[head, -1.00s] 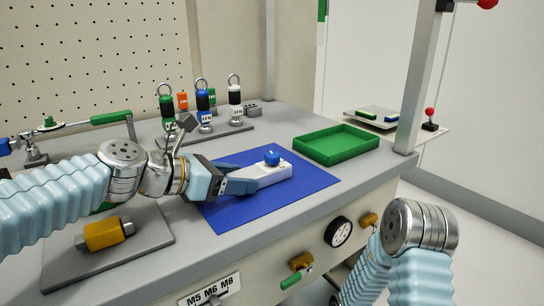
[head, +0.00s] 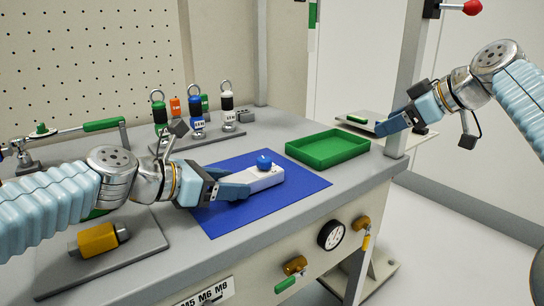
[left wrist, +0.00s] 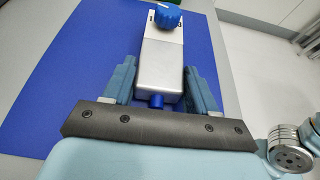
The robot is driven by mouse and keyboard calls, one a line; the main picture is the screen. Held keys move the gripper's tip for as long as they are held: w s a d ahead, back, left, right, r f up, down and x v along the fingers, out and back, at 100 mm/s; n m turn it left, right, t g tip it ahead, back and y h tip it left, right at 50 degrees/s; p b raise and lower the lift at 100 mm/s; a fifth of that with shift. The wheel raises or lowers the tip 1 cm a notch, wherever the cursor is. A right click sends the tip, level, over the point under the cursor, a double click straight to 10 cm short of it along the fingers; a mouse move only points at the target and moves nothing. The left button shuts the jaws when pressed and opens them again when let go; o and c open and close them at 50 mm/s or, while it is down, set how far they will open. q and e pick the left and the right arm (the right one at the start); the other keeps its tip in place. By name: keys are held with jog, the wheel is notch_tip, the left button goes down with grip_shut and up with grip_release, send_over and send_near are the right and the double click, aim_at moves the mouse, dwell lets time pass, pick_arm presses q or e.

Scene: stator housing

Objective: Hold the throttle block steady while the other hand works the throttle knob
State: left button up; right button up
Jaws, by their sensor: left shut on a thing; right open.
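The throttle block (head: 262,178) is a white and silver block lying on the blue mat (head: 221,222). Its blue throttle knob (head: 264,161) stands on top near the far end. My left gripper (head: 245,184) is shut on the near end of the block; in the left wrist view its fingers (left wrist: 159,84) lie along both sides of the block (left wrist: 163,55), and the knob (left wrist: 167,17) is at the top. My right gripper (head: 378,129) is open and empty, up in the air to the right of the green tray, apart from the block.
The green tray (head: 328,160) stands right of the mat. Several eye-bolted cylinders (head: 197,110) stand on a rack behind. A yellow fitting (head: 98,238) lies on a grey plate at front left. A grey post (head: 406,90) rises near my right gripper.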

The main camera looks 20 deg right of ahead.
jog(key=w+a+f+n+g+y, duration=0.2)
jog(key=a+y, duration=0.1)
jog(key=a, duration=0.2)
jog(key=n+g+y, duration=0.4)
jog(key=n+y, duration=0.2)
send_near(273, 168)
notch_tip(273, 168, up, 3)
jog(key=x, duration=1)
jog(key=shift+a+f, duration=0.1)
jog(key=shift+f, duration=0.1)
jog(key=shift+c, duration=0.4)
jog(key=c, duration=1)
